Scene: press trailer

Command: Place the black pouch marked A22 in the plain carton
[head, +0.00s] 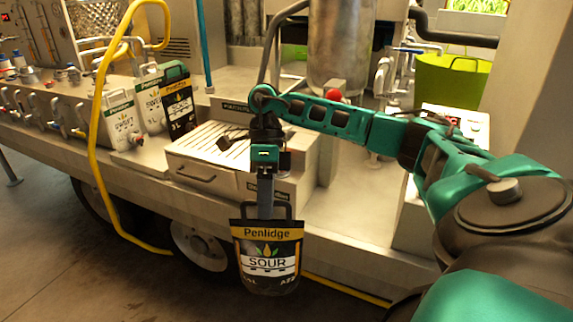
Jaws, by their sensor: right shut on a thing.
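A black pouch (267,262) with a yellow "Penlidge" band and the word "SOUR" hangs upright from my right gripper (265,204). The gripper points down and is shut at the pouch's handle. A small mark at the pouch's lower right looks like A22 but is hard to read. The pouch hangs in front of the trailer's edge, clear of the deck. No carton that I can clearly call plain shows. My left gripper is out of view.
A ribbed steel drip tray (210,148) and a printed box (231,108) stand behind the gripper. At left are white pouches (120,122) and another black pouch (179,104). A yellow hose (92,130) hangs down there. A green tub (447,82) is at back right.

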